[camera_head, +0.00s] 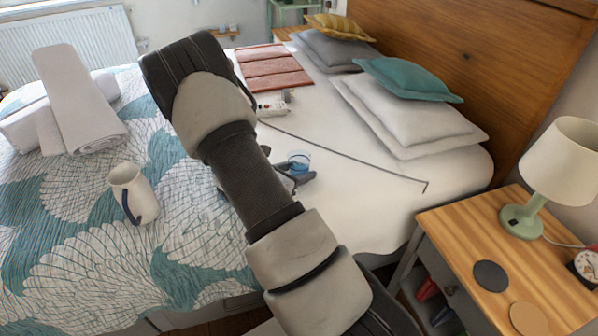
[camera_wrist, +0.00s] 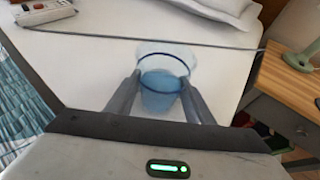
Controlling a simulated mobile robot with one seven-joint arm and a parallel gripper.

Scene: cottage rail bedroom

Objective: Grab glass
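A clear glass (camera_wrist: 162,88) with a blue lower part stands upright on the white bed sheet. In the head view the glass (camera_head: 299,158) is just beyond my gripper (camera_head: 299,176), partly hidden by it. In the wrist view my gripper (camera_wrist: 161,82) is open. Its two fingers are apart, one at each side of the glass, and their tips overlap its edges in the picture. I cannot tell whether they touch it.
A dark cord (camera_head: 350,160) runs across the sheet behind the glass, near a white power strip (camera_head: 272,106). Pillows (camera_head: 415,120) lie beyond. A wooden nightstand (camera_head: 455,235) with a lamp (camera_head: 558,175) is at right.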

